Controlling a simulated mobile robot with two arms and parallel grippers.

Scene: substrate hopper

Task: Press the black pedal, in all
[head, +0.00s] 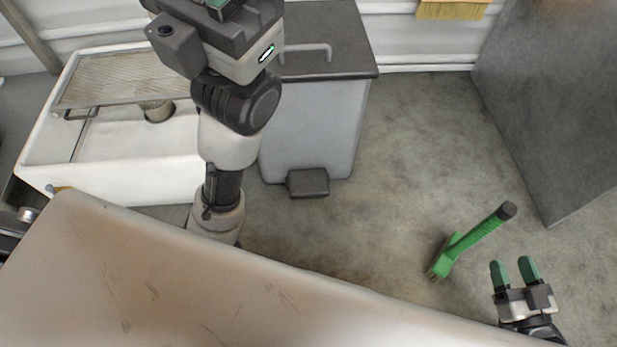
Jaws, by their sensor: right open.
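The black pedal (308,183) sticks out at the foot of a grey hopper (315,125) with a dark lid. Nothing touches the pedal. My left arm rises in front of the hopper's left side, and its wrist and gripper body (222,28) are at the top edge of the view. The left fingers are mostly cut off there. My right gripper (516,272) is at the lower right, with its green-tipped fingers apart and nothing between them. It is well to the right of the pedal and lower in the picture.
A green-handled brush (470,243) is on the floor left of my right gripper. A white basin with a mesh tray (125,80) stands at the left. A pale surface (200,285) fills the foreground. A grey panel (560,100) stands at the right.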

